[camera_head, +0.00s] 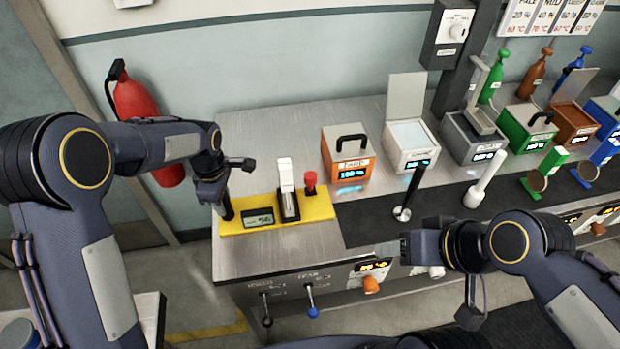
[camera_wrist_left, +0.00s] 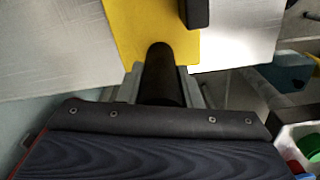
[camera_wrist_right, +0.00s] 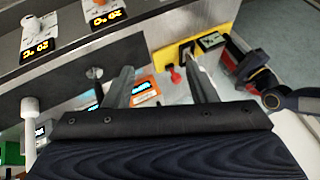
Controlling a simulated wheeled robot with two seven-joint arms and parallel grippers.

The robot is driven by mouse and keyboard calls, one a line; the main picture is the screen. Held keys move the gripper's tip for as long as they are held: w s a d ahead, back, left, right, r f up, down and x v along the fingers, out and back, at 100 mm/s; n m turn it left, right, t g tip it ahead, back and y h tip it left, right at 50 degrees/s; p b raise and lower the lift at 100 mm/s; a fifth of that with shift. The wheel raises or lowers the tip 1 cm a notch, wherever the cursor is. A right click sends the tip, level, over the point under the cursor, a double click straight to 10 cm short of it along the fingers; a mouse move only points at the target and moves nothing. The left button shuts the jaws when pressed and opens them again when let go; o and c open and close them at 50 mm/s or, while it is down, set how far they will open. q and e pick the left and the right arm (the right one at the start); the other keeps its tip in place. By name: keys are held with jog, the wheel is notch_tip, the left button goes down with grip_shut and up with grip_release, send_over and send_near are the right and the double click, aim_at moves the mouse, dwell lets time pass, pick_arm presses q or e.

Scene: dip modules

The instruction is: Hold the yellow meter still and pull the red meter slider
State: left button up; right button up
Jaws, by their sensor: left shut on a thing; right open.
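The yellow meter (camera_head: 300,213) lies flat on the left end of the bench, with a small display (camera_head: 258,219) and an upright black-and-white piece on it. The red slider knob (camera_head: 310,180) stands at its right end; it also shows in the right wrist view (camera_wrist_right: 174,75). My left gripper (camera_head: 224,196) is shut on the black post (camera_wrist_left: 160,72) at the meter's left end. My right gripper (camera_head: 388,249) is open and empty near the bench's front edge, to the right of the meter and apart from it. In the right wrist view its fingers (camera_wrist_right: 160,82) are spread wide.
An orange box (camera_head: 347,160) with a display stands behind the meter to the right. A black stick on a round base (camera_head: 404,205) and a white one (camera_head: 482,183) stand farther right. Levers (camera_head: 312,311) and an orange knob (camera_head: 371,285) jut from the bench front.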

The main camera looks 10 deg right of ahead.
jog(key=w+r+n+g, duration=0.2)
jog(key=w+r+n, duration=0.25)
jog(key=w, duration=0.35)
jog(key=n+g+h, duration=0.4)
jog(key=n, duration=1.1)
send_over(311, 175)
notch_tip(311, 175, down, 7)
notch_tip(311, 175, down, 11)
jog(key=shift+f, duration=0.2)
grip_shut()
